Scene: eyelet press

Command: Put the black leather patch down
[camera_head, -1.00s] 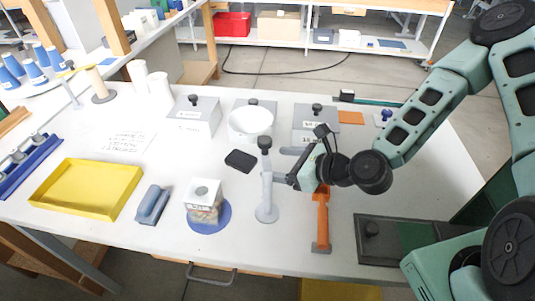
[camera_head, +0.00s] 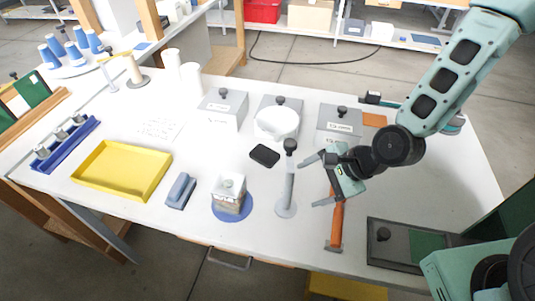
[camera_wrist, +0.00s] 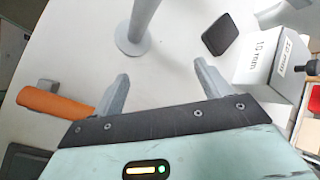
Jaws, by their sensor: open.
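The black leather patch (camera_head: 265,156) lies flat on the white table, in front of the white bowl. It also shows in the wrist view (camera_wrist: 221,34), beyond and to the right of my fingers. My gripper (camera_head: 316,181) is open and empty above the table, to the right of the patch and apart from it. In the wrist view its two fingers (camera_wrist: 162,82) are spread with only bare table between them.
A grey post with a dark knob (camera_head: 287,190) stands between my gripper and the front of the patch. An orange-handled tool (camera_head: 336,222) lies below my gripper. Grey boxes (camera_head: 223,110) and a white bowl (camera_head: 277,122) stand behind. A yellow tray (camera_head: 122,171) is at left.

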